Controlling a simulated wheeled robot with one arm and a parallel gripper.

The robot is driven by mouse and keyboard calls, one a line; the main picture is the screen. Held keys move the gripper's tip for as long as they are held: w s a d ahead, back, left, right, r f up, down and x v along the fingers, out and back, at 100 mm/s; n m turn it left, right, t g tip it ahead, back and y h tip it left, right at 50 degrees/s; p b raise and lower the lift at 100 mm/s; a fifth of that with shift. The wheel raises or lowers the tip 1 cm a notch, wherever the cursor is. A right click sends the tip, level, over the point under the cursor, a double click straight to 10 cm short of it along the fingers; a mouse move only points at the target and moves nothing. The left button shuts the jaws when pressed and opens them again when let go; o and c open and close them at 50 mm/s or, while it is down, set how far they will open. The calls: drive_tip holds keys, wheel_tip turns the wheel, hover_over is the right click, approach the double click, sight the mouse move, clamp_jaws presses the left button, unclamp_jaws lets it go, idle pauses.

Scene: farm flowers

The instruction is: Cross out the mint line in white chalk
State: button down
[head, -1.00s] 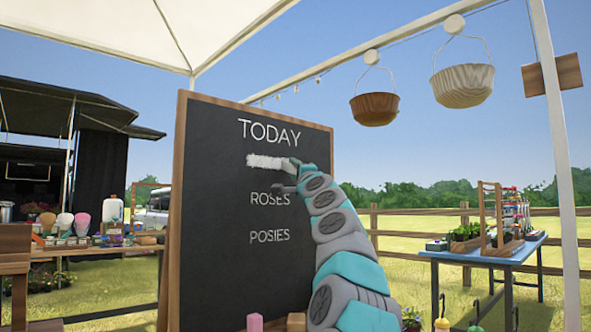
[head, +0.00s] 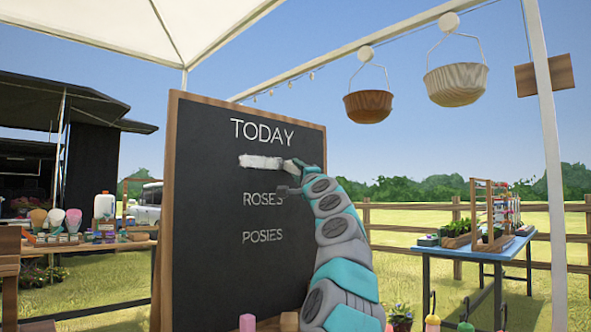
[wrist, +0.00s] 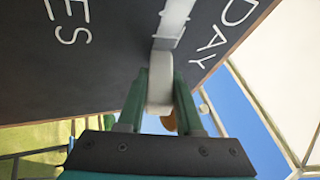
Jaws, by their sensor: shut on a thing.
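The chalkboard (head: 215,230) stands upright in the head view, with TODAY (head: 262,131) at the top and ROSES (head: 263,199) and POSIES (head: 262,236) lower down. A thick, ragged white chalk band (head: 258,162) runs across the row between TODAY and ROSES. No mint lettering can be read under it. My gripper (head: 289,175) is at the band's right end. In the wrist view, my gripper (wrist: 160,82) is shut on a white chalk (wrist: 159,95), which points at the board along the white band (wrist: 173,20). I cannot tell whether its tip touches.
A blue table (head: 475,252) with planters stands at the right. A cluttered stall table (head: 85,246) is at the left. Two baskets (head: 368,106) (head: 455,85) hang overhead. A pink block (head: 247,322) and a tan block (head: 289,321) show below the board.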

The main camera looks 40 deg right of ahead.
drive_tip(key=shift+a+f, duration=0.1)
drive_tip(key=shift+a, duration=0.35)
drive_tip(key=shift+s+a+b, duration=0.15)
drive_tip(key=shift+a+b, duration=0.2)
drive_tip(key=shift+b, duration=0.05)
drive_tip(key=shift+a, duration=1.15)
drive_tip(key=shift+s, duration=0.1)
drive_tip(key=shift+s+d+b, duration=0.15)
drive_tip(key=shift+s+b, duration=0.35)
drive_tip(key=shift+s, duration=0.95)
drive_tip(key=shift+s+d+b, duration=0.1)
drive_tip(key=shift+s+b, duration=0.35)
drive_tip(key=shift+s, duration=1)
